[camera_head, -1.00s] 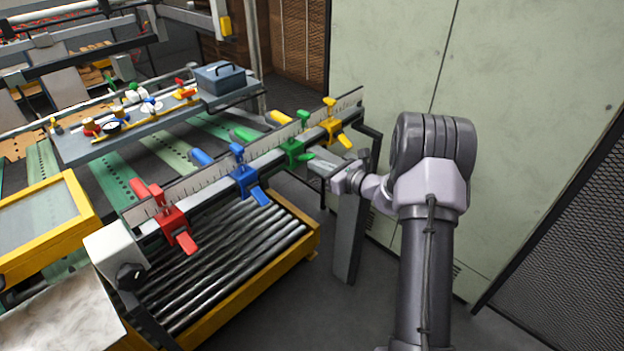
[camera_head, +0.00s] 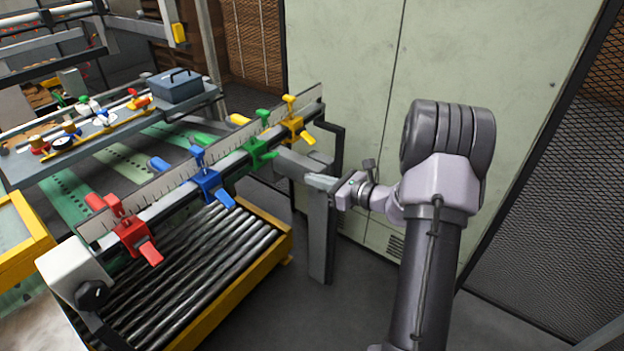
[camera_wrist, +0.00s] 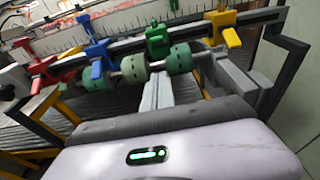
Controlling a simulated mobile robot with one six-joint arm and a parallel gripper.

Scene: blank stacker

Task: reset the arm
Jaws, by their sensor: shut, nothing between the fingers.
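My gripper (camera_head: 322,181) points left from the end of my arm, in front of the right end of the ruler rail (camera_head: 170,199) in the head view. Its fingers are together with nothing between them, and they stand apart from the clamps. The rail carries a red clamp (camera_head: 133,238), a blue clamp (camera_head: 208,184), a green clamp (camera_head: 259,151) and a yellow clamp (camera_head: 293,125). In the wrist view, my gripper (camera_wrist: 162,80) shows in the middle, with the rail and the coloured clamps beyond it.
A roller bed (camera_head: 190,265) with a yellow frame lies below the rail. A grey post (camera_head: 320,240) stands behind my gripper. A pale green cabinet (camera_head: 350,60) is behind, and a dark mesh panel (camera_head: 550,210) is on the right. A blue-grey box (camera_head: 175,88) sits on the rear shelf.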

